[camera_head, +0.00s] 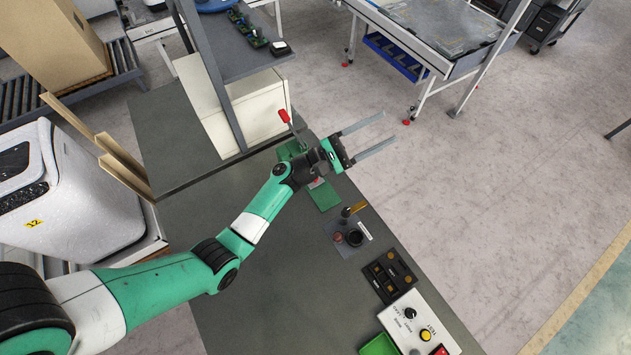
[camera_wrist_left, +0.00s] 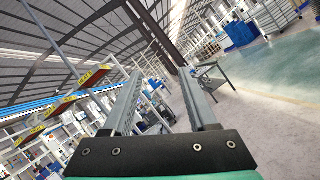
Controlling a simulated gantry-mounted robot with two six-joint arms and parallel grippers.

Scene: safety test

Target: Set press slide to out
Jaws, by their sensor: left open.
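My left gripper (camera_head: 389,128) is open and empty, its two long grey fingers pointing right, past the bench's right edge and above the floor. In the left wrist view its fingers (camera_wrist_left: 159,75) are apart with nothing between them. A red-handled device (camera_head: 284,115) with green parts stands on the bench just left of the gripper, partly hidden by my wrist. A small dark fixture with a brass-coloured piece and a black round part (camera_head: 354,238) sits on the bench below the gripper. I cannot tell which part is the press slide, or its position. My right gripper is not in view.
A dark block with brass-coloured pieces (camera_head: 389,275) and a white control box (camera_head: 417,324) with a knob and yellow button line the bench's right side. A white cabinet (camera_head: 232,108) and grey post (camera_head: 212,75) stand behind my arm. Open floor (camera_head: 500,190) lies right.

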